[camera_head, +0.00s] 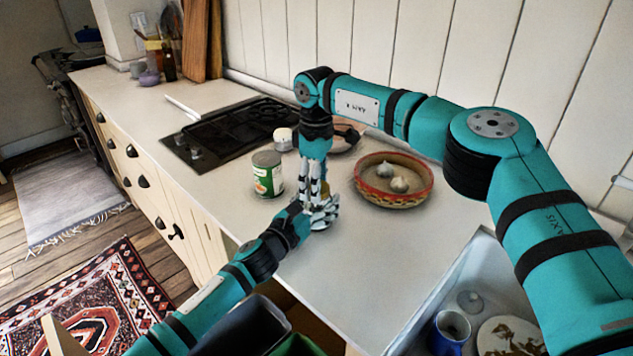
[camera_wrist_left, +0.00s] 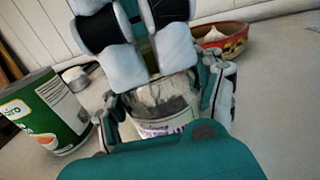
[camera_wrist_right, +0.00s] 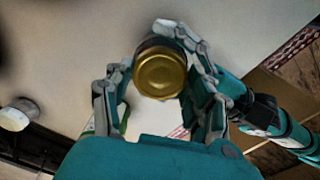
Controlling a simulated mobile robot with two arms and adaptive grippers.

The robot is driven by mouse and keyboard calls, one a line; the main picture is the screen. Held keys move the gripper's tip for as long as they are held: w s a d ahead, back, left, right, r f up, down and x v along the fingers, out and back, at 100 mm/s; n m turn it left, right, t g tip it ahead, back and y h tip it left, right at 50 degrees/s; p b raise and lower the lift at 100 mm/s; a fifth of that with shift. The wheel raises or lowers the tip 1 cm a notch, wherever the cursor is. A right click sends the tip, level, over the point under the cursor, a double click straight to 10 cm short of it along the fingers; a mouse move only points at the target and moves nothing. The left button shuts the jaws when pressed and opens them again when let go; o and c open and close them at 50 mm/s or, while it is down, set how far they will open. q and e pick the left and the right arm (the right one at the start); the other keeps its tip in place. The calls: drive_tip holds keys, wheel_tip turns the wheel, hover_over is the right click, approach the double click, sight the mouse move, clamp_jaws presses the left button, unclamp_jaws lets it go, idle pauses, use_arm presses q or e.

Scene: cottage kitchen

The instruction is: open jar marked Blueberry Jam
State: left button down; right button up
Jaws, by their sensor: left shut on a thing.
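The jar (camera_wrist_left: 165,127) stands upright on the counter, with a white label bearing purple print too small to read. Its gold lid (camera_wrist_right: 160,75) faces up in the right wrist view. My left gripper (camera_head: 322,212) is shut on the jar from the side. My right gripper (camera_head: 316,193) points down from above, its fingers apart on either side of the lid; I cannot tell whether they touch it. In the head view the fingers of both grippers hide most of the jar.
A green-labelled can (camera_head: 268,174) stands left of the jar. A red-rimmed bowl (camera_head: 393,203) with garlic is to the right. A small white-lidded jar (camera_head: 283,138) and a black hob (camera_head: 225,133) lie behind; a sink (camera_head: 455,283) is front right. The counter in front right is clear.

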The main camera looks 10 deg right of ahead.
drive_tip(key=c, duration=0.4)
drive_tip(key=n, duration=2.2)
drive_tip(key=shift+d+n, duration=0.1)
drive_tip(key=shift+n, duration=0.3)
drive_tip(key=n, duration=0.7)
drive_tip(key=shift+r, duration=0.1)
drive_tip(key=n, duration=1.7)
drive_tip(key=shift+w+n, duration=0.1)
drive_tip(key=shift+n, duration=0.3)
drive_tip(key=n, duration=0.6)
drive_tip(key=shift+r, duration=0.25)
